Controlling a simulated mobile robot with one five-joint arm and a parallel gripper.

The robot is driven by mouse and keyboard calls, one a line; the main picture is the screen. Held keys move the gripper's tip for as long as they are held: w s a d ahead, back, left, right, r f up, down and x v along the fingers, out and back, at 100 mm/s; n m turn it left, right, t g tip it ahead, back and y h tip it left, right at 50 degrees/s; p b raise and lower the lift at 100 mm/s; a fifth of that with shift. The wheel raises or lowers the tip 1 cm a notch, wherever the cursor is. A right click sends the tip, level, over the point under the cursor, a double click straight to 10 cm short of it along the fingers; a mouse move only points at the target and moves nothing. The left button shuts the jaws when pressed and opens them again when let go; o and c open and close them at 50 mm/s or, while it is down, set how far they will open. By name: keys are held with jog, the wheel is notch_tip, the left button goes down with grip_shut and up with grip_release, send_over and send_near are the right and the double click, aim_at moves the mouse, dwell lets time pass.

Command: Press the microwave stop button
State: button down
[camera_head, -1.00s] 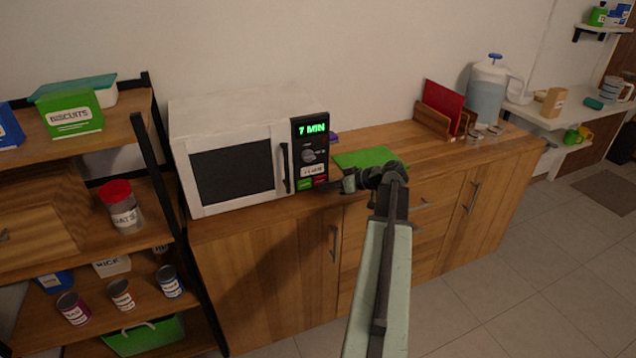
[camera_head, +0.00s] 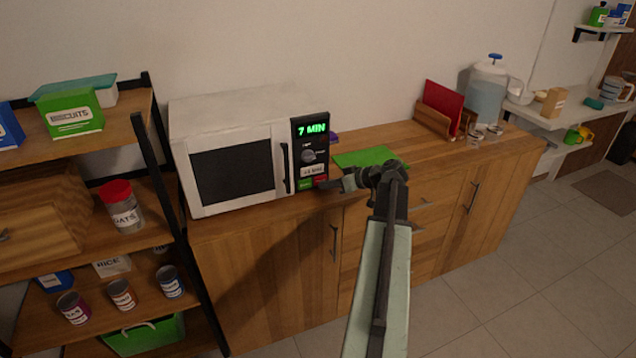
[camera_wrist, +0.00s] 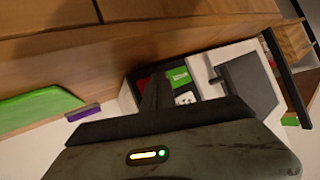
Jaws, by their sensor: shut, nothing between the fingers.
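The white microwave (camera_head: 225,115) stands on the wooden counter with its door closed. Its display (camera_head: 312,129) reads "7 MIN" in green. Below a knob and a pale button sit a green button (camera_head: 305,184) and a red stop button (camera_head: 321,180). My gripper (camera_head: 326,186) is shut and empty, with its tip right at the lower right of the panel by the red button. In the wrist view my gripper (camera_wrist: 155,92) reaches toward the panel, and the red button (camera_wrist: 142,84) is partly hidden beside the fingers. I cannot tell whether the tip touches it.
A green board (camera_head: 366,157) lies on the counter right of the microwave, with a purple item behind the microwave's edge. A shelf rack (camera_head: 150,150) stands close at the left. A red book holder and a water dispenser (camera_head: 486,95) stand farther right.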

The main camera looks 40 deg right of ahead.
jog(key=shift+w+d, duration=0.15)
jog(key=shift+w, duration=0.2)
dwell(0.4)
jog(key=shift+s, duration=0.1)
jog(key=shift+s+a, duration=0.3)
jog(key=shift+s, duration=0.35)
jog(key=s, duration=0.1)
jog(key=s+a, duration=0.1)
jog(key=s, duration=0.1)
jog(key=s+a, duration=0.1)
jog(key=shift+s, duration=0.35)
dwell(0.6)
